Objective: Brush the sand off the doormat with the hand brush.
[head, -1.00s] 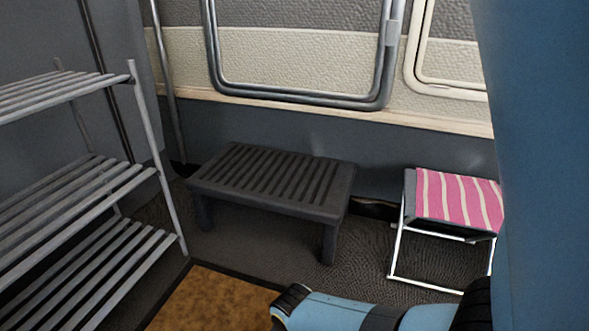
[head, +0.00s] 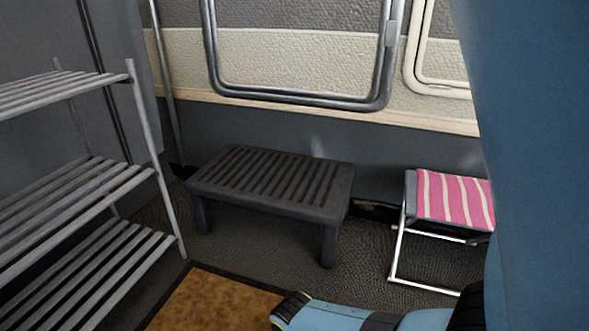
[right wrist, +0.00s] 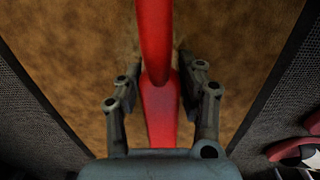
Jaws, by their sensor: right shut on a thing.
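The doormat (right wrist: 70,60) is brown and mottled with a dark border; it fills most of the right wrist view. Its far corner shows at the bottom of the head view (head: 215,303). The red hand brush (right wrist: 160,110) lies lengthwise between the fingers of my right gripper (right wrist: 158,64), which is shut on it over the mat. The brush's bristles are hidden. Lighter patches show on the mat near the fingertips, but I cannot clearly tell sand from the mat's pattern. My left gripper is not in view.
A slatted metal rack (head: 80,190) stands left of the mat. A dark slatted bench (head: 270,185) and a stool with a pink striped seat (head: 455,200) stand beyond it. A red and white object (right wrist: 297,150) lies on the grey floor beside the mat.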

